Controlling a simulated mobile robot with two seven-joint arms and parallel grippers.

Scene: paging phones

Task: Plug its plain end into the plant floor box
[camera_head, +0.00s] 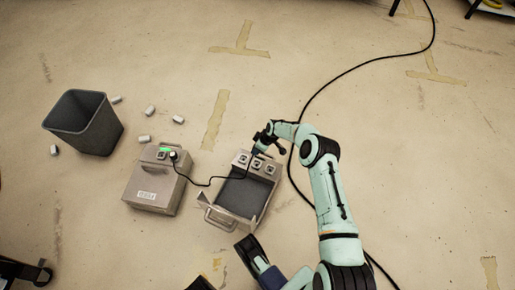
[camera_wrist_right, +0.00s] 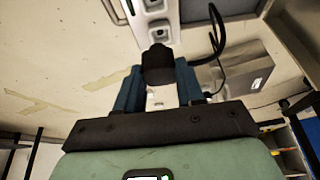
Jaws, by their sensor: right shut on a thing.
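My right gripper (camera_head: 260,148) is at the row of sockets on the grey open box (camera_head: 218,219). In the right wrist view its blue fingers (camera_wrist_right: 158,88) are shut on a black plug (camera_wrist_right: 157,66), whose front end is at the pale socket panel (camera_wrist_right: 148,14). The plug's tip is hidden, so I cannot tell whether it is seated. A black cord (camera_head: 207,185) runs from the closed labelled box (camera_head: 150,188), where its other plug (camera_head: 173,155) stands beside a green light. The label is too small to read.
A dark bin (camera_head: 84,121) stands at the left with several small white pieces scattered near it. A long black cable (camera_head: 352,69) curves across the floor behind my right arm. Tape marks lie on the floor. Open floor lies beyond the boxes.

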